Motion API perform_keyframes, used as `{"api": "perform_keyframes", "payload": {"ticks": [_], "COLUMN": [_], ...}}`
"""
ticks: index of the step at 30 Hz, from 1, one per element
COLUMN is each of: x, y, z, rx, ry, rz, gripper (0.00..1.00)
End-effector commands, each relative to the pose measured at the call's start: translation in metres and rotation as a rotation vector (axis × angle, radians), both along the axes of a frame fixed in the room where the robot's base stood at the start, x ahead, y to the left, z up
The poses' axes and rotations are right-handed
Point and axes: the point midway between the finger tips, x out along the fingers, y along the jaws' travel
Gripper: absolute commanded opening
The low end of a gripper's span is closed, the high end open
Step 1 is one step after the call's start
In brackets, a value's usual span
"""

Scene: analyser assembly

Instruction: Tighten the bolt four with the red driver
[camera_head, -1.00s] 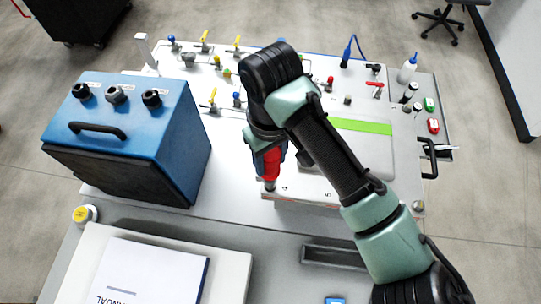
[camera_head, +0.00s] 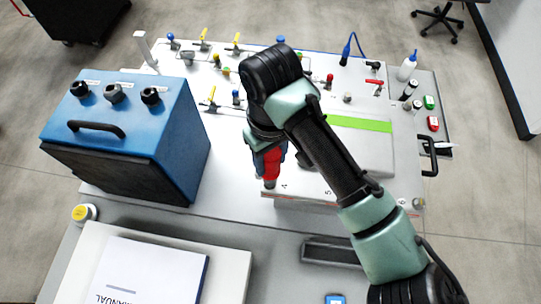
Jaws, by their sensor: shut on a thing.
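The red driver (camera_head: 271,166) is held upright, pointing down, in my gripper (camera_head: 265,148) near the middle of the view. Its tip is at the left front corner of the white block (camera_head: 310,203), just left of the printed number 4. Bolt four itself is hidden under the driver's tip, so I cannot tell whether the tip is seated on it. A printed 5 shows farther right on the block. My arm covers part of the block's top.
A blue box (camera_head: 130,125) with a black handle stands at the left. Several valves and a bottle (camera_head: 407,68) stand at the back. A manual (camera_head: 150,275) lies front left. A black handle (camera_head: 428,157) is at the right. An open slot (camera_head: 335,252) lies in front of the block.

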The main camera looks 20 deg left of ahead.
Motion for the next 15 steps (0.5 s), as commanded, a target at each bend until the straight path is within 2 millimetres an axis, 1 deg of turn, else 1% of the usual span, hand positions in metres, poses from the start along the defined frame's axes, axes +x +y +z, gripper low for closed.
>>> {"api": "perform_keyframes", "payload": {"ticks": [15], "x": [0.0002], "y": [0.0000], "z": [-0.0080], "rx": [0.000], "ry": [0.000], "rz": [0.000], "gripper": [0.00]}}
